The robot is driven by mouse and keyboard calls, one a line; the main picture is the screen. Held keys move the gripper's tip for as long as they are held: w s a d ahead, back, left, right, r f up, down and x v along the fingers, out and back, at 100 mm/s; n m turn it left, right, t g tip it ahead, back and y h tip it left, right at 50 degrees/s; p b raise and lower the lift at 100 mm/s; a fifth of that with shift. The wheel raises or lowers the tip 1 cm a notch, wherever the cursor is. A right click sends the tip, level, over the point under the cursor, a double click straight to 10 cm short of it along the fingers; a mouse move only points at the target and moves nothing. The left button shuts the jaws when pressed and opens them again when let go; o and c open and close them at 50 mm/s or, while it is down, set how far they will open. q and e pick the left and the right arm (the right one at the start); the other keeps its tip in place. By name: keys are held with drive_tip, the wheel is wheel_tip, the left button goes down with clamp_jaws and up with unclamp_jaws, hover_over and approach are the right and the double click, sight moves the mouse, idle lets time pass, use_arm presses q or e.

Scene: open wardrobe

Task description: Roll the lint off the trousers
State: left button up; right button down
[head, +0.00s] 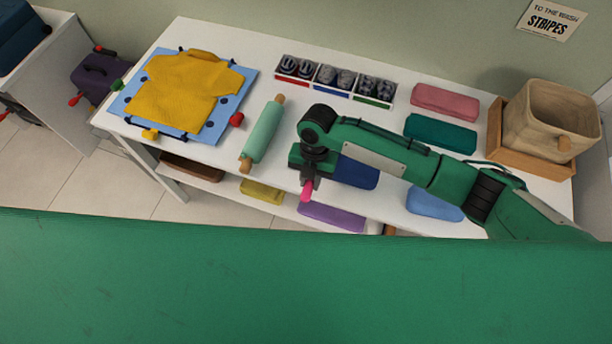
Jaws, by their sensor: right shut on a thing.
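My right gripper (308,184) points down at the front edge of the white table, left of the dark blue folded cloth. It is shut on a small bright pink thing (307,193), of which only a short rounded part shows. A teal roller with wooden end handles (262,132) lies on the table to the left of the gripper, apart from it. A yellow knitted garment (190,94) lies spread on a blue board; it looks like a top. No trousers can be made out. My left gripper is not in view.
On the white table (232,43) are a divided tray (334,79) with dark rolled items, pink (445,102), teal (440,133), dark blue (356,172) and light blue (434,203) folded cloths, and a beige basket (550,120). A lower shelf holds yellow (262,191) and purple (332,217) cloths.

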drive_tip(key=shift+s+d+f, duration=0.1)
drive_tip(key=shift+s+d, duration=0.15)
drive_tip(key=shift+d, duration=0.65)
drive_tip(key=shift+s+d+r+p, duration=0.15)
drive_tip(key=shift+d+p, duration=0.3)
drive_tip(key=shift+d, duration=0.3)
drive_tip(key=shift+s+d+p, duration=0.2)
drive_tip(key=shift+d+p, duration=0.25)
drive_tip(key=shift+d, duration=0.3)
drive_tip(key=shift+s+d+r+p, duration=0.15)
drive_tip(key=shift+d+p, duration=0.3)
drive_tip(key=shift+d, duration=0.3)
drive_tip(key=shift+s+d+f+p, duration=0.1)
drive_tip(key=shift+s+d+p, duration=0.15)
drive_tip(key=shift+d, duration=0.6)
drive_tip(key=shift+s+d+f+p, duration=0.1)
drive_tip(key=shift+s+d+p, duration=0.1)
drive_tip(key=shift+d, duration=0.7)
drive_tip(key=shift+s+d+f+p, duration=0.1)
drive_tip(key=shift+s+d+p, duration=0.15)
drive_tip(key=shift+d, duration=0.6)
drive_tip(key=shift+s+d+p, duration=0.25)
drive_tip(key=shift+d+p, duration=0.15)
drive_tip(key=shift+d, duration=0.85)
drive_tip(key=shift+a+r, duration=0.1)
drive_tip(key=shift+r, duration=0.05)
